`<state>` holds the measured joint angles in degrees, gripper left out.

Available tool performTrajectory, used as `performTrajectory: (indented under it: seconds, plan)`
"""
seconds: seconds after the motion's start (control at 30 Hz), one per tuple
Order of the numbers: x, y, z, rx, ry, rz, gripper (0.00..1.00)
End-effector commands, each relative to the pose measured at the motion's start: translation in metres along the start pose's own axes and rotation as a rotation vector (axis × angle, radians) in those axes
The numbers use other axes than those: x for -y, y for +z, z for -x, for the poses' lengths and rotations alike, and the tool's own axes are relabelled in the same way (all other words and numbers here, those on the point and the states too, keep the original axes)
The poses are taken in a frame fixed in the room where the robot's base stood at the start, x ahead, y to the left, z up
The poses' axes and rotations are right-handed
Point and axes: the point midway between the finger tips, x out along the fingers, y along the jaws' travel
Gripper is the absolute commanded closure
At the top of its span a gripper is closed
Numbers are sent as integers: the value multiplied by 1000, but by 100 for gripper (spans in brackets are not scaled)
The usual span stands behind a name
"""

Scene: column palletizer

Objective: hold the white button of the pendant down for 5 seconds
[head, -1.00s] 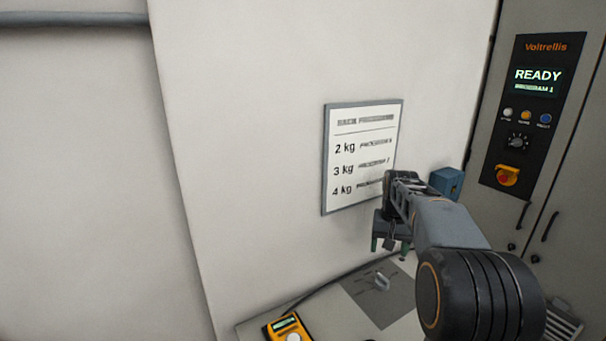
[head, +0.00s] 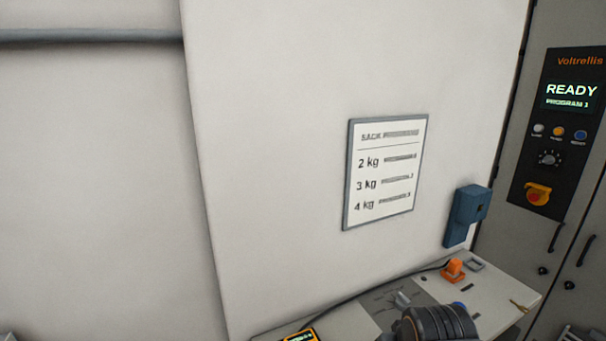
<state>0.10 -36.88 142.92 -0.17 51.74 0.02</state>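The pendant (head: 301,336) is a yellow handheld unit with a small lit screen, cut off by the bottom edge of the head view. Only its top end shows, on the bench. Its white button is out of view below the frame. A dark cable runs from it along the back of the bench. My gripper is not in view. Only a black rounded joint of my arm shows at the bottom edge, right of the pendant.
The bench (head: 505,285) holds a grey marked patch with a small metal handle and an orange object (head: 453,270). A blue box (head: 466,215) is on the wall, right of a weight sign (head: 387,172). A cabinet panel (head: 562,130) reads READY, PROGRAM 1.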

Motion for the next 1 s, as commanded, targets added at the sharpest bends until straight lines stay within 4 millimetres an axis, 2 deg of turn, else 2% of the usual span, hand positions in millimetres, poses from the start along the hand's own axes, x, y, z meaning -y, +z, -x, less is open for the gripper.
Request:
performTrajectory:
  seconds: [0.2,0.9,1.0]
  plan:
    - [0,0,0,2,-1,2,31]
    - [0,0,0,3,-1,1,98]
    - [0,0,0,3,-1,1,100]
